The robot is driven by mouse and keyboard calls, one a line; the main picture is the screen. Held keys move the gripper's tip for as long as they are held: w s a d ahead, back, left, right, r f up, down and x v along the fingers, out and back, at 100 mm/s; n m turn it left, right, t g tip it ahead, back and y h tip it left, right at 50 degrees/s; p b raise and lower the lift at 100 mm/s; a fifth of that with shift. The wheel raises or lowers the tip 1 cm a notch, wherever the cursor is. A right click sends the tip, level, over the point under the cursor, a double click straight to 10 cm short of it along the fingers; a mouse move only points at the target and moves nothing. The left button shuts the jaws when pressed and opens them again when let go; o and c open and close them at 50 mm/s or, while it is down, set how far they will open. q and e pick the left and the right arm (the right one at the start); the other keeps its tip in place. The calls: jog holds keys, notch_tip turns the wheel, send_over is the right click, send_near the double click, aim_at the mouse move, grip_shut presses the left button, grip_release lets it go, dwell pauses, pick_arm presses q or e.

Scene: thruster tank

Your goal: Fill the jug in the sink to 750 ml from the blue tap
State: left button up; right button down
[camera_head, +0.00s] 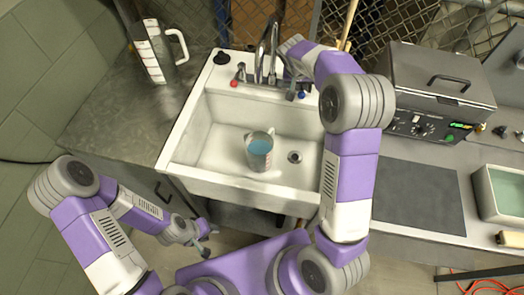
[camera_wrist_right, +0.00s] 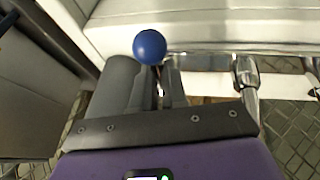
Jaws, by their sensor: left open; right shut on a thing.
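The jug (camera_head: 259,158) stands in the white sink (camera_head: 215,130). It holds pale blue water; the scale is too small to read at this size. My right gripper (camera_head: 291,95) is at the blue tap (camera_head: 302,95) on the sink's back ledge and is shut on it. In the right wrist view the blue ball of the tap (camera_wrist_right: 150,46) shows at the fingertips of the right gripper (camera_wrist_right: 160,75). No clear stream from the faucet (camera_head: 266,60) can be made out. My left gripper (camera_head: 203,243) is open and empty, low in front of the sink.
A red tap (camera_head: 234,83) is left of the faucet. A larger white-marked jug (camera_head: 153,55) stands on the left counter. The drain (camera_head: 294,157) is right of the jug. A metal machine (camera_head: 440,90), a dark mat (camera_head: 415,195) and a water-filled tray (camera_head: 505,190) lie to the right.

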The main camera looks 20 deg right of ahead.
jog(key=shift+s+d+f, duration=0.1)
jog(key=shift+s+d, duration=0.05)
jog(key=shift+d, duration=0.15)
jog(key=shift+s+d, duration=0.3)
jog(key=shift+d, duration=0.3)
jog(key=shift+s+d, duration=0.25)
jog(key=shift+d, duration=0.35)
jog(key=shift+w+a, duration=0.35)
jog(key=shift+a, duration=0.3)
jog(key=shift+w+a, duration=0.35)
jog(key=shift+a, duration=0.25)
jog(key=c, duration=1.1)
grip_release()
jog(key=shift+a, duration=0.1)
